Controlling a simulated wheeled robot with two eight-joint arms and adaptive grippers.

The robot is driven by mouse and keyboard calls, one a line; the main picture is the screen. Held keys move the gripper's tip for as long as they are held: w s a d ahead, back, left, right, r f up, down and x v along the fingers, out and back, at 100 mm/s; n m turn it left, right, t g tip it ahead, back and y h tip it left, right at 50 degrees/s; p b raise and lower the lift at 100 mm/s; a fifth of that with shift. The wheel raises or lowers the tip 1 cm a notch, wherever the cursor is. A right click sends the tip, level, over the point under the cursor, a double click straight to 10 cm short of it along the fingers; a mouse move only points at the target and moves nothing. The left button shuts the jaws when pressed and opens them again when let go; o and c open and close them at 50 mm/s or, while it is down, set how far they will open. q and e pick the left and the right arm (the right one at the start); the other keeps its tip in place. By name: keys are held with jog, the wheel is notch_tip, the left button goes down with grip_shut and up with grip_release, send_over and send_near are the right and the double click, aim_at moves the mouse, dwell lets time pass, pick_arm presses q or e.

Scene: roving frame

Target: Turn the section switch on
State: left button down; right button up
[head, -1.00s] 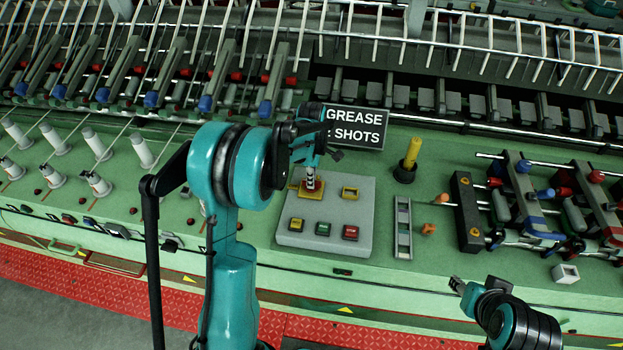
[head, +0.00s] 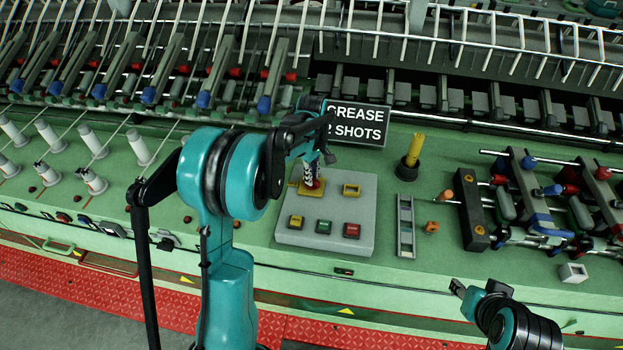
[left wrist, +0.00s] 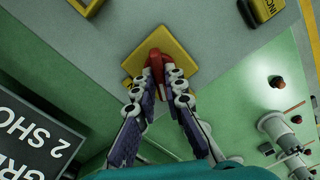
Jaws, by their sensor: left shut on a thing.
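The section switch (left wrist: 157,60) is a red handle on a square yellow plate (left wrist: 175,48); the plate also shows in the head view (head: 298,190) at the upper left of the grey control panel (head: 345,212). My left gripper (left wrist: 163,78) is shut on the red handle, its fingers on both sides of it. In the head view my left gripper (head: 311,175) reaches down to the plate and hides most of the handle. My right gripper (head: 475,291) is at the lower right, away from the panel; its jaws are too unclear to judge.
A yellow-framed switch (head: 351,190) sits beside the plate. Yellow (head: 295,222), green (head: 323,227) and red (head: 351,230) buttons line the panel's front. A black "GREASE 2 SHOTS" sign (head: 368,135) stands behind. A yellow grease stick (head: 414,150) stands to the right.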

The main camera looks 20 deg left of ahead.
pick_arm(q)
jog(key=m+b, duration=0.2)
jog(key=m, duration=0.4)
jog(key=shift+m, duration=0.3)
jog(key=m+b, duration=0.1)
jog(key=m, duration=0.4)
jog(key=shift+r, duration=0.1)
jog(key=shift+m, duration=0.3)
jog(key=c, duration=1.6)
grip_release()
jog(key=shift+r, duration=0.1)
notch_tip(320, 180, up, 12)
